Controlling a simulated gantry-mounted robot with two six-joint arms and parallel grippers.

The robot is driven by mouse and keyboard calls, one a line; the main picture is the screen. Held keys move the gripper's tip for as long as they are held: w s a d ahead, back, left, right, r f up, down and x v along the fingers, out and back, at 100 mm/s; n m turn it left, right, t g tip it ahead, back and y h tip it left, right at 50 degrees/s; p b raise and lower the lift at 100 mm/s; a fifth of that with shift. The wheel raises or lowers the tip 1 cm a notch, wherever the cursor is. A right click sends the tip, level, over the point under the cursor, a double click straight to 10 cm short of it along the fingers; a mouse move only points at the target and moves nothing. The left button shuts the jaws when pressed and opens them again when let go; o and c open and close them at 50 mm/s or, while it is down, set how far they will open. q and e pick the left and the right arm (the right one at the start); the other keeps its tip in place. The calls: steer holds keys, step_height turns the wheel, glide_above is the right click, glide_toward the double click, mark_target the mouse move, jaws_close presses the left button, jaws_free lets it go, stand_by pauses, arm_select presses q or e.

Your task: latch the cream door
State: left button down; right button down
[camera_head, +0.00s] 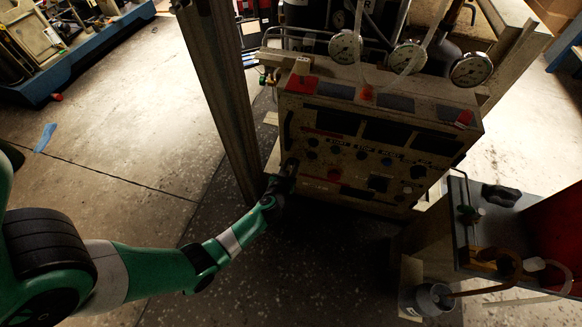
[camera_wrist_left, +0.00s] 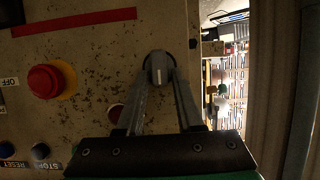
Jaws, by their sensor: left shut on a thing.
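The cream door (camera_head: 345,172) is the speckled front panel of the compressor cabinet, with gauges, buttons and labels. It looks flush with the cabinet, though I cannot tell if it is fully closed. In the left wrist view, the door (camera_wrist_left: 105,72) fills the left side, and a dark round knob (camera_wrist_left: 159,68) with a white mark sits near its edge. My left gripper (camera_head: 287,172) reaches the door's left edge. In the wrist view, its two fingers (camera_wrist_left: 160,88) are shut on the knob from either side. The white mark points along the fingers. My right gripper is not in view.
A red button (camera_wrist_left: 45,80) on a yellow ring is beside the knob. A dark upright post (camera_head: 222,100) stands close left of the cabinet. Pressure gauges (camera_head: 408,58) line the top. A bench (camera_head: 480,240) with hoses stands at the right. Open floor (camera_head: 120,130) lies left.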

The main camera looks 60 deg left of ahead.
arm_select(q)
steer(key=c, duration=0.7)
jaws_free()
steer(key=p+v, duration=0.4)
steer(key=v, duration=0.7)
steer(key=shift+s+d+r, duration=0.1)
steer(key=shift+d+r, duration=0.05)
steer(key=shift+d, duration=0.05)
